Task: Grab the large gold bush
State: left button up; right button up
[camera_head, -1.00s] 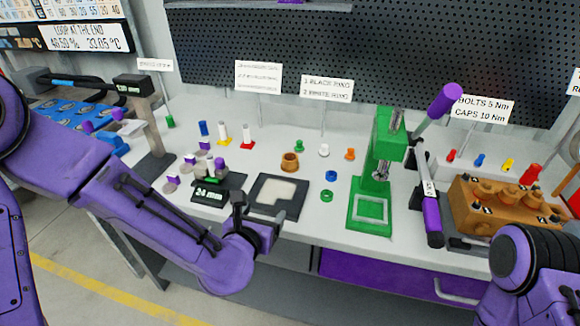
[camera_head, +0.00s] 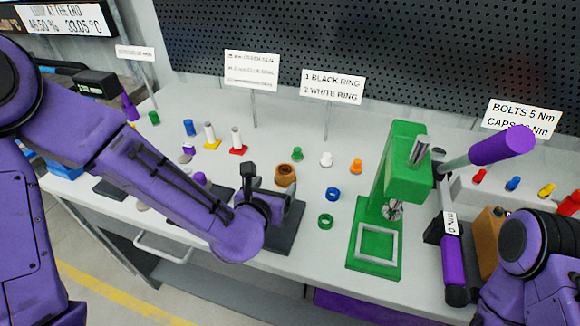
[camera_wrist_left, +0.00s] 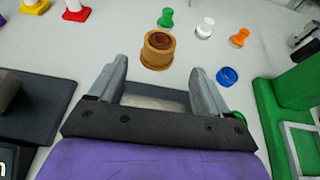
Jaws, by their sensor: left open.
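The large gold bush (camera_head: 286,174) stands upright on the white bench, just behind a dark square plate. It also shows in the left wrist view (camera_wrist_left: 157,50), ahead of the jaws and between their lines, with a darker hollow top. My left gripper (camera_head: 262,178) is open and empty, just left of and in front of the bush in the head view. In the left wrist view its two fingers (camera_wrist_left: 158,75) are spread apart, short of the bush. My right arm shows at the lower right, but its gripper is out of frame.
Green (camera_head: 297,153), white (camera_head: 326,159) and orange (camera_head: 356,167) small parts stand behind and right of the bush. Blue (camera_head: 333,194) and green (camera_head: 326,221) rings lie to its right. A green press (camera_head: 405,165) stands further right. The dark plate (camera_head: 288,232) lies in front.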

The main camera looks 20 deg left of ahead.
aim_at(284, 170)
pick_arm(q)
jog(key=x, duration=0.3)
jog(key=p+x, duration=0.1)
jog(key=x, duration=0.1)
jog(key=p+x, duration=0.1)
jog(key=x, duration=0.2)
jog(key=shift+w+r, duration=0.2)
jog(key=shift+w, duration=0.25)
jog(key=shift+w+f, duration=0.15)
jog(key=shift+w, duration=0.05)
jog(key=c, duration=1.2)
jog(key=shift+o, duration=0.2)
